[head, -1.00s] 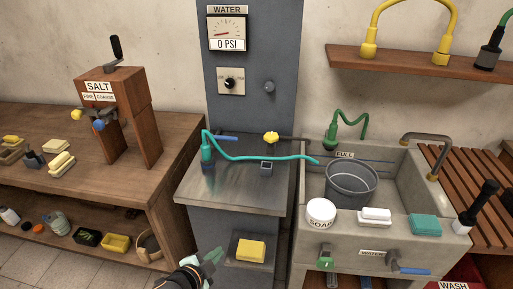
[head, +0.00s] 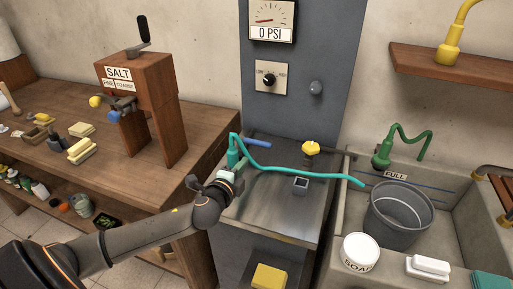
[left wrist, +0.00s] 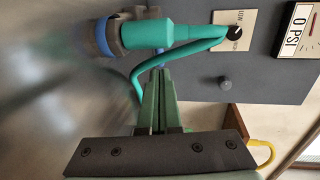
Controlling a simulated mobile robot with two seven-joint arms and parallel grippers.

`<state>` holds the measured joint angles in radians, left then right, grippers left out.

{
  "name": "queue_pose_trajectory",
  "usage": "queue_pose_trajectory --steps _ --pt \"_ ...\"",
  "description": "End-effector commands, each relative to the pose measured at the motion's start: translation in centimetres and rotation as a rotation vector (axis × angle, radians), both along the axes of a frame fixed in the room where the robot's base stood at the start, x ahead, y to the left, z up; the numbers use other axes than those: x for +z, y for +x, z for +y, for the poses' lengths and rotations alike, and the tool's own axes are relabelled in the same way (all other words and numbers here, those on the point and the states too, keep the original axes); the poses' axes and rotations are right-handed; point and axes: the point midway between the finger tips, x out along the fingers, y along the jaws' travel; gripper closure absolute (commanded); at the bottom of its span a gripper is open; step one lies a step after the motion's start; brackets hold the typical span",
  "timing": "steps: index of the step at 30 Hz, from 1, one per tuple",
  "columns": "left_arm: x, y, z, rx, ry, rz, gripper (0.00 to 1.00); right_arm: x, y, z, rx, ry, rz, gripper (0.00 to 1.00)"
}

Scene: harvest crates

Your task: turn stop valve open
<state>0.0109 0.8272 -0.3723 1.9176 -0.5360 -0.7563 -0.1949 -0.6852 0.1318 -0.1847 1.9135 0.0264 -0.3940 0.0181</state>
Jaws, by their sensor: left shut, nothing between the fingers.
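A blue lever handle (head: 257,142) sticks out at the back of the steel counter, beside a teal hose fitting (head: 234,155). A yellow knob (head: 311,147) sits on the pipe to its right. I cannot tell from a label which is the stop valve. My left gripper (head: 236,178), with green fingers, is at the counter's left edge, in front of the teal fitting. In the left wrist view its fingers (left wrist: 158,100) are together and empty, pointing toward the teal fitting (left wrist: 180,35). A bit of blue shows behind the fingertips. My right gripper is not in view.
The gauge (head: 271,20) reads 0 PSI above a black dial (head: 269,79). A teal hose (head: 300,173) crosses the counter. The sink (head: 455,215) with a grey bucket (head: 398,215) is at right, the wooden bench with the salt mill (head: 136,80) at left.

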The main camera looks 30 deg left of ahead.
Motion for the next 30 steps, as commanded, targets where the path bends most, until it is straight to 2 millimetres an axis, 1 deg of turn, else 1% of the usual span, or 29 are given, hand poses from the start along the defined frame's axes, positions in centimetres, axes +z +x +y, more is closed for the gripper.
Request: queue_pose_trajectory --steps 1,6,12,16,22,30 --pt "-0.1 1.0 0.3 0.003 0.000 -0.003 1.00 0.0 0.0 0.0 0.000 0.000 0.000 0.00" --pt "-0.7 3.8 0.9 0.003 -0.002 -0.003 1.00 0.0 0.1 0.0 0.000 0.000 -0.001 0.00" --pt "-1.3 6.9 1.7 0.003 -0.002 -0.003 1.00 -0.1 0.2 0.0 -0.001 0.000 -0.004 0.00" --pt "-1.7 8.5 2.1 0.002 -0.002 0.000 1.00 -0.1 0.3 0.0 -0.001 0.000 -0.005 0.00" --pt "-2.1 10.1 2.4 0.000 -0.002 0.001 1.00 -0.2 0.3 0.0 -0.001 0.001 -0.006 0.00" --pt "-2.2 10.6 2.5 0.000 -0.001 0.001 1.00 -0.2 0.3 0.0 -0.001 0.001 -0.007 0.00"
